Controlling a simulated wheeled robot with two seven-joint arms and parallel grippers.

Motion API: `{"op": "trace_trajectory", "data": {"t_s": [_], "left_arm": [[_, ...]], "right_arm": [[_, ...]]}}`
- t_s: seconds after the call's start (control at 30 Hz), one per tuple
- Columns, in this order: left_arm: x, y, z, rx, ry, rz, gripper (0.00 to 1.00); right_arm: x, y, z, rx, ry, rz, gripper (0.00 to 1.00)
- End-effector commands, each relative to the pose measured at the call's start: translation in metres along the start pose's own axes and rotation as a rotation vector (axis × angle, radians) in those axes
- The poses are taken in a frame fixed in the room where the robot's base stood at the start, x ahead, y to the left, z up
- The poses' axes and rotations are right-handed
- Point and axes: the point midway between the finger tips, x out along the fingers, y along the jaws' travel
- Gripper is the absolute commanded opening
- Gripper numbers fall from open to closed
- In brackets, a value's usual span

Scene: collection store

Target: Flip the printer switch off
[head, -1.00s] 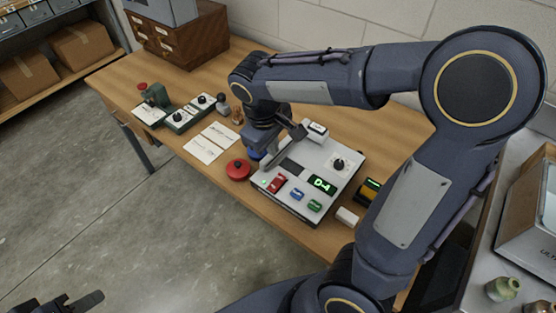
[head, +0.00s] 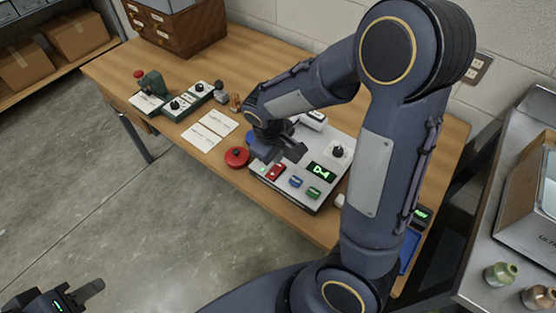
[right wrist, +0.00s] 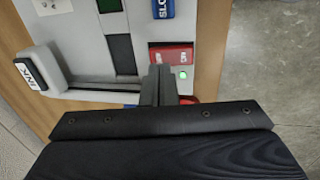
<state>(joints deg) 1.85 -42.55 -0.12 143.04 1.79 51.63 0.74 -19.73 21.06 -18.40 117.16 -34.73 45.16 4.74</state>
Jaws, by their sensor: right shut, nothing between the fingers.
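The printer is a pale grey box (head: 325,146) with a lit green "D-4" display (head: 321,172) on the wooden table. A red switch (head: 276,172) sits at its front left corner, with a lit green lamp beside it (head: 263,170). The red switch also shows in the right wrist view (right wrist: 172,54), its lamp (right wrist: 183,75) just below. My right gripper (head: 297,153) is shut and empty over the printer. In the right wrist view its fingertips (right wrist: 160,70) overlap the switch's lower edge; I cannot tell whether they touch. My left gripper (head: 85,292) is far off at lower left; its jaw opening is unclear.
Blue (head: 296,181) and green (head: 313,192) switches lie right of the red one, with a knob (head: 338,151) behind. A red round button (head: 236,157) and paper cards (head: 209,131) lie to the left.

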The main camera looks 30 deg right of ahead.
Motion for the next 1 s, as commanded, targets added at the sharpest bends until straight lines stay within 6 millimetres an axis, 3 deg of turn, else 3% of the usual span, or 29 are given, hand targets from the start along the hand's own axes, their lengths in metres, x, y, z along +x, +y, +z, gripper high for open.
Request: {"op": "trace_trajectory", "data": {"t_s": [0.1, 0.3, 1.0], "left_arm": [[0.0, 0.0, 0.0, 0.0, 0.0, 0.0, 0.36], [0.0, 0.0, 0.0, 0.0, 0.0, 0.0, 0.36], [-0.003, 0.001, -0.001, 0.0, 0.0, 0.0, 0.36]], "right_arm": [[0.018, 0.0, 0.001, 0.001, -0.005, 0.0, 0.0], [0.031, 0.0, 0.0, 0.001, -0.001, 0.0, 0.0], [0.037, 0.001, 0.001, -0.001, -0.004, -0.056, 0.0]]}}
